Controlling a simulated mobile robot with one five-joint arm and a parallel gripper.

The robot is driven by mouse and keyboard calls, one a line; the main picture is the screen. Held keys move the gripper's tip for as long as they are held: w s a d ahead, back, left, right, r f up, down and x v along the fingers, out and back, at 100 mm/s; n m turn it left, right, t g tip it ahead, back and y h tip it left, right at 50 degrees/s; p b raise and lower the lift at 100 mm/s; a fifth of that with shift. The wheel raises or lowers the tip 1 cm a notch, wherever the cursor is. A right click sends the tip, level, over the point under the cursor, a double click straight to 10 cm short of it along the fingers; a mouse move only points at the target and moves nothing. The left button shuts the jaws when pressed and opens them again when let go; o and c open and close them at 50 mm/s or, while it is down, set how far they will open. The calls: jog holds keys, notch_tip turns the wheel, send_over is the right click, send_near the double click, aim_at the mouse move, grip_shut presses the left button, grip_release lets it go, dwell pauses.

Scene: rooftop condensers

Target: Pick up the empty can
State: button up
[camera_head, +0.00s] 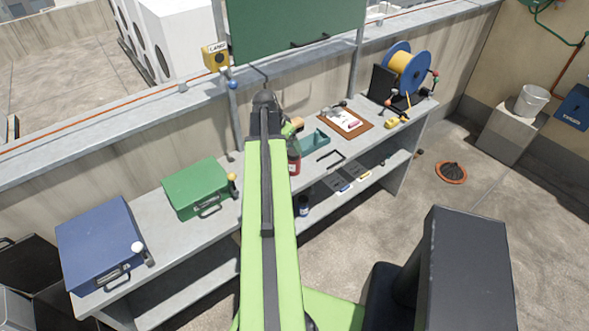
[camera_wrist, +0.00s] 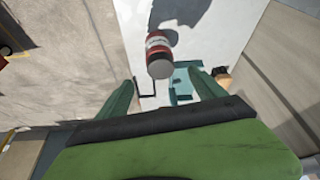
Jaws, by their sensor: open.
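A red can with a white label (camera_wrist: 158,45) and a pale grey end stands on the workbench in the wrist view. It also shows in the head view (camera_head: 294,164), partly hidden behind my arm. Whether it is empty cannot be seen. My gripper (camera_wrist: 160,78) is open, with one green finger on each side of the picture below the can. The can lies beyond the fingertips, roughly in line with the gap, and nothing is held.
On the grey bench (camera_head: 150,204) stand a green case (camera_head: 197,187), a blue case (camera_head: 100,243), a teal tray (camera_head: 316,140), a clipboard (camera_head: 346,122) and a cable reel (camera_head: 405,70). A dark can (camera_head: 303,205) sits on the lower shelf. A wall runs behind.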

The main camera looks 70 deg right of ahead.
aim_at(293, 153)
jog(key=b+x, duration=0.4)
jog(key=x, duration=0.2)
jog(key=shift+f, duration=0.1)
jog(key=b+x, duration=0.5)
jog(key=shift+d+f, duration=0.15)
jog(key=shift+r, duration=0.2)
jog(key=shift+s, duration=0.1)
jog(key=c, duration=1.5)
jog(key=shift+o, duration=0.2)
